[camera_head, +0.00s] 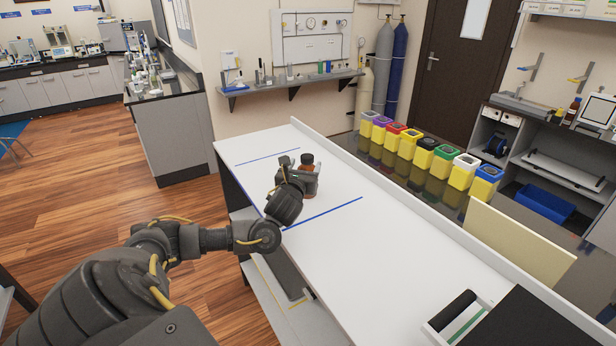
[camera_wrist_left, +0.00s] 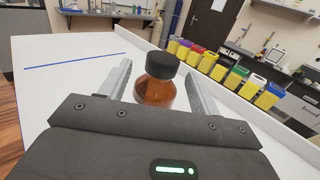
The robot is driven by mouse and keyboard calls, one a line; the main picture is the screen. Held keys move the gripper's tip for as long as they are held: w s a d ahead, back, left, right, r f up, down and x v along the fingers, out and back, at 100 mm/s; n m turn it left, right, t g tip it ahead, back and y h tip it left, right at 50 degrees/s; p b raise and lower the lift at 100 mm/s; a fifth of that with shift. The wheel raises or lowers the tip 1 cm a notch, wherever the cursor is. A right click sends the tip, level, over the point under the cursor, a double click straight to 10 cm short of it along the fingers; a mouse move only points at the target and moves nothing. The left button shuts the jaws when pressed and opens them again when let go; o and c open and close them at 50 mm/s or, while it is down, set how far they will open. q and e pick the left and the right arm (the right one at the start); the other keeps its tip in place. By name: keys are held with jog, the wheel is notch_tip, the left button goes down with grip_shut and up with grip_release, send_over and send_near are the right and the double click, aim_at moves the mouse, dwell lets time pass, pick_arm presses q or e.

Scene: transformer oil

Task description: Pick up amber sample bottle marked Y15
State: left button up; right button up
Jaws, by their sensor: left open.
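An amber bottle with a black cap (camera_head: 307,161) stands upright on the white bench (camera_head: 340,265), between two blue lines. It also shows in the left wrist view (camera_wrist_left: 156,88), with the lower part hidden behind the gripper body. No Y15 marking can be read in either view. My left gripper (camera_head: 303,172) is open at the bottle, with one finger on each side of it. In the left wrist view the fingers (camera_wrist_left: 157,85) stand apart, and a gap shows at least on the left side. My right gripper is not in view.
Several yellow containers with coloured lids (camera_head: 409,143) stand in a row on the dark counter beyond the bench's raised white edge.

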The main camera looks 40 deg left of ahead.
pick_arm(q)
jog(key=shift+a, duration=0.1)
jog(key=shift+r, duration=0.1)
jog(key=p+x, duration=0.3)
jog(key=x, duration=0.1)
jog(key=shift+w+r, duration=0.1)
jog(key=shift+w, duration=0.05)
jog(key=shift+w+a, duration=0.15)
jog(key=shift+w, duration=0.25)
jog(key=c, duration=0.8)
grip_shut()
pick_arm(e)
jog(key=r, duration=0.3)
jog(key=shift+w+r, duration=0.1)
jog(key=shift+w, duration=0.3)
